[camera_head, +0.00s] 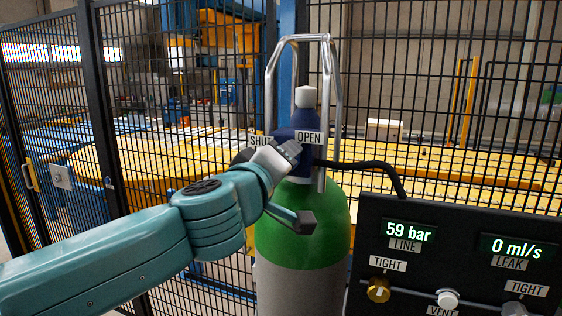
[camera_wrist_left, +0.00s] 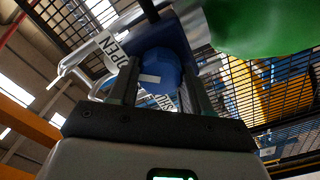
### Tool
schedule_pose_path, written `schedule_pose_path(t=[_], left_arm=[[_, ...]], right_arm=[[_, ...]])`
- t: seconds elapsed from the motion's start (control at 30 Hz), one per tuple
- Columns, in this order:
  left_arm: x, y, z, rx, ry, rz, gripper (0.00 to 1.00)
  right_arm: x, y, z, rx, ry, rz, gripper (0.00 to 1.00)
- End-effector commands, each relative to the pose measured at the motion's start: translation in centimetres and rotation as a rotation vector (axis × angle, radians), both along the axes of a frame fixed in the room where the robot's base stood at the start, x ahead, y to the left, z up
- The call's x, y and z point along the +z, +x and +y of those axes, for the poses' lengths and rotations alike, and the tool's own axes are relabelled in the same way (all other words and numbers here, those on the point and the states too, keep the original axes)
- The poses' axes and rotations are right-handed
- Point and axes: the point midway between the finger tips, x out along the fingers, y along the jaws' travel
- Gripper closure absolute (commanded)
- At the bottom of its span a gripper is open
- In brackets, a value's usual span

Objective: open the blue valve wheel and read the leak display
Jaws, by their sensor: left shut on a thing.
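The green and grey gas cylinder (camera_head: 310,228) stands upright in the middle of the head view, with a dark blue valve body (camera_head: 304,118) on top. The blue valve wheel (camera_head: 284,133) sits between a SHUT label (camera_head: 261,141) and an OPEN label (camera_head: 308,137), partly hidden by my gripper. My left gripper (camera_head: 286,152) is at the wheel. In the left wrist view the round blue wheel (camera_wrist_left: 160,72), with a white mark, is between my gripper's two fingers (camera_wrist_left: 160,88), shut on it. The leak display (camera_head: 510,247) reads 0 ml/s. My right gripper is in neither view.
The black panel (camera_head: 440,275) at right also has a line display (camera_head: 408,233) reading 59 bar, a gold knob (camera_head: 378,290) and a white vent knob (camera_head: 447,299). A black hose (camera_head: 372,166) runs from the valve towards it. A metal guard frame (camera_head: 271,85) rises around the valve; mesh fencing stands behind.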

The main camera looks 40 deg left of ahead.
Motion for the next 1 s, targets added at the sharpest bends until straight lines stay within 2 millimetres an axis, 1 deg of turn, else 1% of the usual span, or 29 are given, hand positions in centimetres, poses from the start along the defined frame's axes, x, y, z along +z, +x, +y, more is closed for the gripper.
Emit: schedule_pose_path(t=[0.57, 0.6, 0.63, 0.67, 0.9, 1.0], left_arm=[[-0.2, 0.04, -0.05, 0.0, 0.027, 0.011, 0.82], [-0.2, 0.04, -0.05, 0.0, 0.027, 0.011, 0.38], [-0.2, 0.04, -0.05, 0.0, 0.027, 0.011, 0.29], [-0.19, 0.04, -0.05, 0.0, 0.027, 0.01, 0.26], [-0.1, 0.01, -0.02, 0.0, 0.027, 0.008, 0.26], [-0.06, -0.39, -0.14, -0.001, 0.026, 0.007, 0.26]], right_arm=[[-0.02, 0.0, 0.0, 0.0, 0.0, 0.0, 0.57], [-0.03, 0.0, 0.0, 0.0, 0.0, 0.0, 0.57], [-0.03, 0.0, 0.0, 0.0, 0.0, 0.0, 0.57], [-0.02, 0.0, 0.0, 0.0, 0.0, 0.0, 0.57], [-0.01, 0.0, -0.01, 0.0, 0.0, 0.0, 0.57], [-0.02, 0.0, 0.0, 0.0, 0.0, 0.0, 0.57]])
